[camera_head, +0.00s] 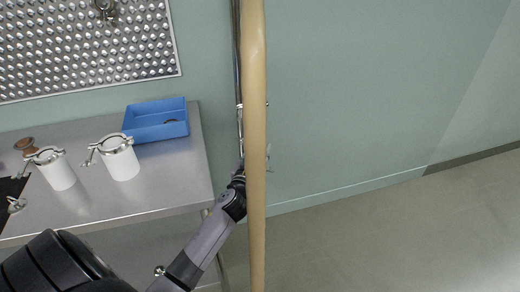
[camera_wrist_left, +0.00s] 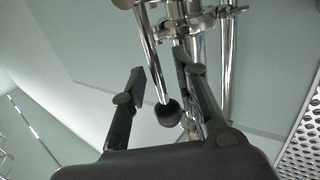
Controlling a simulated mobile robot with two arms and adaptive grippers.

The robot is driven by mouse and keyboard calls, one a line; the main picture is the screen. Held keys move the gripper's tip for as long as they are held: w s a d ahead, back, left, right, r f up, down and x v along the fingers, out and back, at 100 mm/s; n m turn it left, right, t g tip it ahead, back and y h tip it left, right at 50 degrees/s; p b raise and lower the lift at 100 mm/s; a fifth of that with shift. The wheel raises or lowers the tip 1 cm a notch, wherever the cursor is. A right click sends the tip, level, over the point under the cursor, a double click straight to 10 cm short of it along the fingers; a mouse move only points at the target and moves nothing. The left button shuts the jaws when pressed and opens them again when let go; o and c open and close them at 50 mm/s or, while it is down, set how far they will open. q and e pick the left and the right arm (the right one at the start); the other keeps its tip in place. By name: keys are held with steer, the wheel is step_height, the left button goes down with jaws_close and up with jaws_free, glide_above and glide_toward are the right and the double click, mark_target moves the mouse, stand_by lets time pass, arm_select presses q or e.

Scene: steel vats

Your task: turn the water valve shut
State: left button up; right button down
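The water valve shows in the left wrist view as a steel lever (camera_wrist_left: 149,45) with a black ball knob (camera_wrist_left: 168,113), beside steel pipework with a clamp (camera_wrist_left: 193,25). My left gripper (camera_wrist_left: 163,74) is open. Its two fingers stand apart, with the lever's knob end between them in the picture; I cannot tell whether either finger touches it. In the head view, my left arm reaches up from the bottom left to the steel pipe (camera_head: 239,85). The gripper there is mostly hidden behind a tan vertical hose or pole. My right gripper is not in view.
The tan hose or pole (camera_head: 256,130) runs top to bottom through the head view. A steel table (camera_head: 150,195) at left carries a blue bin (camera_head: 157,130) and two white clamped containers (camera_head: 121,162). A perforated panel (camera_head: 85,50) hangs above. The floor at right is clear.

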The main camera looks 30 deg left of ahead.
arm_select(q)
steer(key=shift+c, duration=0.6)
jaws_close()
stand_by(0.3)
